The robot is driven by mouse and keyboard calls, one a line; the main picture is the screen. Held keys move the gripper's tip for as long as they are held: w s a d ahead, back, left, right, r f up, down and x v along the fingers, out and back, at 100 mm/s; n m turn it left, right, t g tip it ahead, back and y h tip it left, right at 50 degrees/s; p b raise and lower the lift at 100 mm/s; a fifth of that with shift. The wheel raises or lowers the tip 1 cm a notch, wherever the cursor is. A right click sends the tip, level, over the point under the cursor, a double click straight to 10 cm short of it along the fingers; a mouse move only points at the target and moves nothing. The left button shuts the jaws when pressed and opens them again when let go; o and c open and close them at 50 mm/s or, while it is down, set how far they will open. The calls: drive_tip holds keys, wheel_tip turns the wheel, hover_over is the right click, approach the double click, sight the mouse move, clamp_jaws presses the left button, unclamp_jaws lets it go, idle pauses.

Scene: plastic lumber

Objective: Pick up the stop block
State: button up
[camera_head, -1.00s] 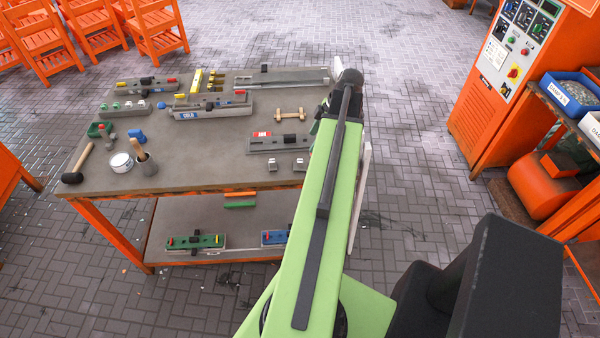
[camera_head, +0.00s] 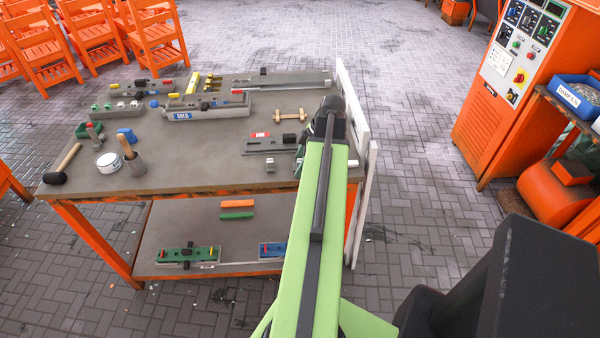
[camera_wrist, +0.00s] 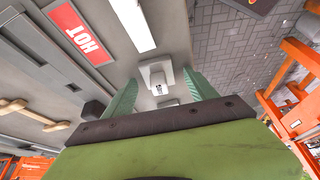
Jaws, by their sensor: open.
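A small light grey block (camera_wrist: 157,78), probably the stop block, stands on the grey tabletop in the wrist view. A second pale block (camera_wrist: 168,103) shows behind it, partly cut off by my gripper body. In the head view one such small grey block (camera_head: 270,165) is near the table's front edge, just left of my arm; the other is mostly hidden by the arm. My gripper (camera_wrist: 160,74) is open and empty, its two green fingers appearing either side of the first block. Contact or height above it cannot be told.
A fixture with a red HOT label (camera_wrist: 78,32) and a black block (camera_wrist: 92,110) lies left of my gripper. A wooden handle piece (camera_head: 277,115), a COLD fixture (camera_head: 207,108) and a mallet (camera_head: 62,165) are on the table. White boards (camera_head: 358,160) stand at its right edge.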

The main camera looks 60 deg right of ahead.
drive_tip(key=shift+r, duration=0.1)
clamp_jaws()
drive_tip(key=shift+r, duration=0.15)
